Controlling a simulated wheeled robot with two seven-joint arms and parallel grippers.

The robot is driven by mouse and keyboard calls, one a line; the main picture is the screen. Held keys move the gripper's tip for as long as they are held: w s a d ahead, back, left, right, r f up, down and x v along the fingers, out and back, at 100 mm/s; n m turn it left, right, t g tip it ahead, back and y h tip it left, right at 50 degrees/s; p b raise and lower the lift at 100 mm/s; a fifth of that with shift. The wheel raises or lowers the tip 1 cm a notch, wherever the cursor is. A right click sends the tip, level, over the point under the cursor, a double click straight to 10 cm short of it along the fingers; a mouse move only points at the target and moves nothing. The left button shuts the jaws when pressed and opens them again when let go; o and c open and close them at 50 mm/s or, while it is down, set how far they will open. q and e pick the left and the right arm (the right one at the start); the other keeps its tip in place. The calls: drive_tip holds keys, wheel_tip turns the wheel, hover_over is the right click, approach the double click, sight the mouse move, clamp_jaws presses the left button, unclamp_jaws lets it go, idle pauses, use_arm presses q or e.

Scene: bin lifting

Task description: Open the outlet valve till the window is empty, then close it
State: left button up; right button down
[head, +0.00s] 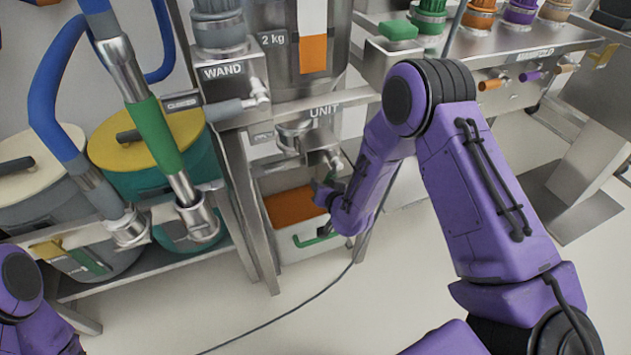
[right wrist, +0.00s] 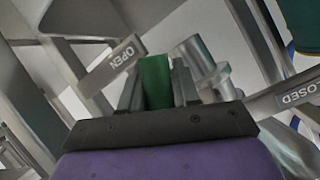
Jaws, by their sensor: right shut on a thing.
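The steel unit (head: 340,75) stands at the centre of the head view. Its window (head: 313,52) shows orange material in the lower part and white above. The outlet valve (head: 298,136) is below it, partly hidden by my arm. My right gripper (head: 328,182) is at the valve. In the right wrist view its fingers (right wrist: 157,90) are shut on the green valve handle (right wrist: 155,78). An OPEN plate (right wrist: 112,65) is left of the handle and a CLOSED plate (right wrist: 285,98) is right. My left gripper is out of view.
A pale bin (head: 293,249) with orange material inside and a green handle stands under the outlet. Lidded drums (head: 150,139) and hoses stand on the left. A manifold (head: 530,60) with coloured knobs is on the right. A cable crosses the open floor.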

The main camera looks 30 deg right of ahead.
drive_tip(key=shift+s+d+f+n+h+p, duration=0.1)
drive_tip(key=shift+d+f+n+h+p, duration=0.15)
drive_tip(key=shift+d+n+h, duration=0.65)
drive_tip(key=shift+s+d+f+n+h+p, duration=0.1)
drive_tip(key=shift+d+n+h+p, duration=0.25)
drive_tip(key=shift+d+n, duration=0.55)
drive_tip(key=shift+d, duration=0.2)
drive_tip(key=c, duration=0.9)
unclamp_jaws()
drive_tip(key=p+v, duration=0.1)
drive_tip(key=v, duration=0.9)
drive_tip(key=shift+s+p, duration=0.2)
drive_tip(key=shift+p, duration=0.2)
